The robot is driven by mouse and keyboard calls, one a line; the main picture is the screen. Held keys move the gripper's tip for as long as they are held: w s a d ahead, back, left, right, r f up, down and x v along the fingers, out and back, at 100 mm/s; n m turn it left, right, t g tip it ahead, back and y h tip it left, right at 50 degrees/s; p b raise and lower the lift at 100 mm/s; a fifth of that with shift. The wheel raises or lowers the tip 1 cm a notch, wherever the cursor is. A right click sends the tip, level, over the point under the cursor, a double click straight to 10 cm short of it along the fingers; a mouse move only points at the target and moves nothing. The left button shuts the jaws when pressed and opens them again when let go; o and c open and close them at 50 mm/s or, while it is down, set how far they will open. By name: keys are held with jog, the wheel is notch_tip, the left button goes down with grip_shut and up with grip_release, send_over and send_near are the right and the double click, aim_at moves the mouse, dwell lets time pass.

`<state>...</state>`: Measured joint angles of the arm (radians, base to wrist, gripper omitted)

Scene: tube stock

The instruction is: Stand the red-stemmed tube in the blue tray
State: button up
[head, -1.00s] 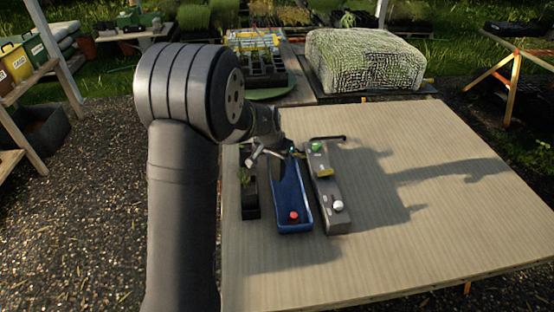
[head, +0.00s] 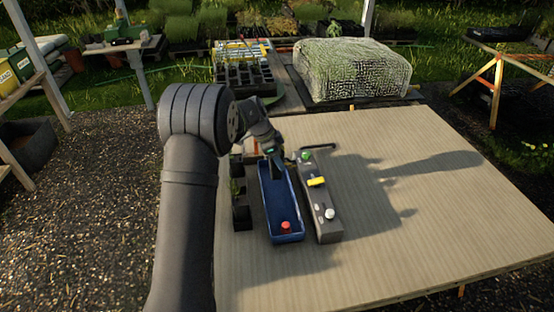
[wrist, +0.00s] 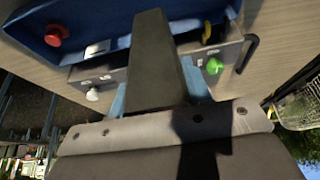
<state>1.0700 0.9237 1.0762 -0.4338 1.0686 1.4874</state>
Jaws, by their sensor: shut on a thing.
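The blue tray (head: 264,205) lies lengthwise on the table, with a red round piece (head: 286,226) at its near end. My gripper (head: 270,152) is over the tray's far end. It is shut on a dark tapered piece (wrist: 158,60), which looks like a tube, between pale blue fingers in the wrist view. In the head view this dark piece points down at the tray; I cannot tell whether it touches the floor. No red stem shows on it, so I cannot tell its stem colour. The tray also shows in the wrist view (wrist: 100,15), with the red piece.
A grey box (head: 322,210) with green, yellow and white pieces lies close on the tray's right. A dark holder (head: 241,212) with green plants is close on its left. The table (head: 430,215) is clear to the right.

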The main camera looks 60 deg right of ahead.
aim_at(278, 173)
jog(key=shift+f, duration=3.2)
jog(key=shift+f, duration=0.35)
jog(key=o, duration=1.1)
jog(key=shift+o, duration=0.2)
jog(key=v, duration=1.7)
jog(key=shift+r, duration=0.2)
jog(key=shift+f, duration=0.1)
jog(key=x, duration=1.7)
jog(key=shift+f, duration=0.15)
